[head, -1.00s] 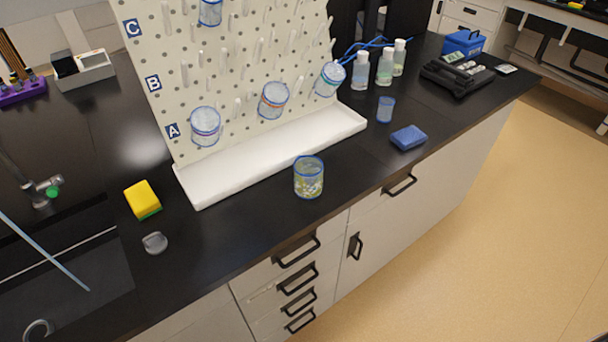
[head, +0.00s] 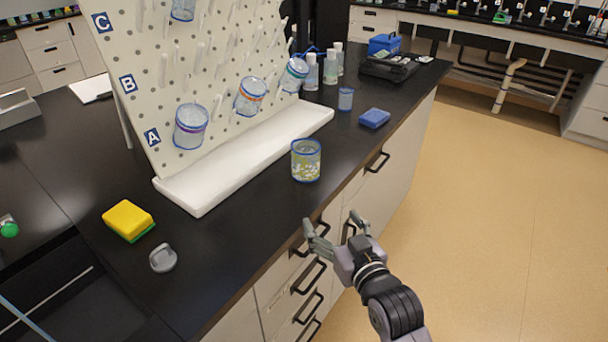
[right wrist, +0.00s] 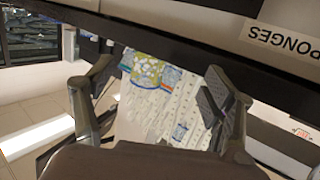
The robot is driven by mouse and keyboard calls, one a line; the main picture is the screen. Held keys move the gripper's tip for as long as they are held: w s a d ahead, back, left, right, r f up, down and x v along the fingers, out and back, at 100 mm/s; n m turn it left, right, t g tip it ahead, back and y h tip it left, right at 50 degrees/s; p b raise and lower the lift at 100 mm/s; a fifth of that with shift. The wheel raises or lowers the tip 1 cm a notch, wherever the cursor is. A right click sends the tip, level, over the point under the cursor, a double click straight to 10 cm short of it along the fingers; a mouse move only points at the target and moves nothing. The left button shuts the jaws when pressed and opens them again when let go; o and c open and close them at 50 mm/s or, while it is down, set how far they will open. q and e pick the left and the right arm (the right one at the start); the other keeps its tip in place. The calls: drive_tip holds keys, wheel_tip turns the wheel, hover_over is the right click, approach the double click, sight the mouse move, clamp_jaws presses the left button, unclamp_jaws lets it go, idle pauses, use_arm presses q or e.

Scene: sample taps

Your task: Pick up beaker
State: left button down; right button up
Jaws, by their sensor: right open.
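A glass beaker (head: 306,161) with a blue rim and a yellow-green speckled pattern stands upright on the black counter, in front of the white tray of the peg board. My right gripper (head: 331,229) is open and empty in front of the counter edge, below and to the right of the beaker, apart from it. In the right wrist view the beaker (right wrist: 146,72) shows beyond the counter edge, between the open fingers (right wrist: 158,92). My left gripper is not in view.
The peg board (head: 215,60) holds several beakers. A yellow sponge (head: 128,219) and a grey stopper-like piece (head: 163,258) lie to the left. A small blue cup (head: 346,99), a blue sponge (head: 374,118) and bottles (head: 331,69) stand to the right. Drawer handles line the counter front.

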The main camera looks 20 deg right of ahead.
drive_tip(key=t, duration=0.2)
approach(310, 167)
drive_tip(key=w, duration=0.7)
drive_tip(key=shift+r+p, duration=0.2)
drive_tip(key=shift+p, duration=0.2)
drive_tip(key=shift+w+a+f, duration=0.1)
drive_tip(key=shift+w+f, duration=0.05)
drive_tip(key=shift+w, duration=1.4)
drive_tip(key=shift+w+a+f, duration=0.1)
drive_tip(key=shift+w+f, duration=0.05)
drive_tip(key=shift+w, duration=1.45)
drive_tip(key=c, duration=1.2)
drive_tip(key=shift+o, duration=0.2)
wheel_tip(310, 167, up, 20)
drive_tip(key=p, duration=0.1)
